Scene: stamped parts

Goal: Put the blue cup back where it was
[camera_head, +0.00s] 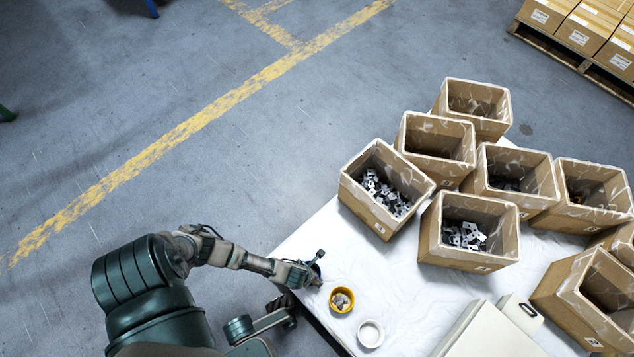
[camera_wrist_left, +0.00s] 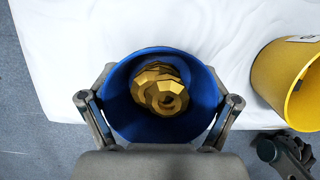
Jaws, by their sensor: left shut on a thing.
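The blue cup (camera_wrist_left: 160,129) holds several gold nut-like parts (camera_wrist_left: 160,88) in the left wrist view. My left gripper (camera_head: 312,270) is shut on it, with one finger on each side of the rim. In the head view only a little blue of the cup shows beside the gripper, near the table's left edge. I cannot tell whether the cup touches the table. My right gripper (camera_head: 284,307) seems to be low beside the table edge, and a dark part of it shows in the left wrist view (camera_wrist_left: 284,152). Its fingers are unclear.
A yellow cup (camera_head: 333,308) with grey parts and a white cup (camera_head: 370,345) stand just right of the blue cup on the white table (camera_head: 310,240). Several cardboard boxes (camera_head: 448,254) with metal parts fill the table's right side. A pale box-like thing (camera_head: 485,335) lies in front.

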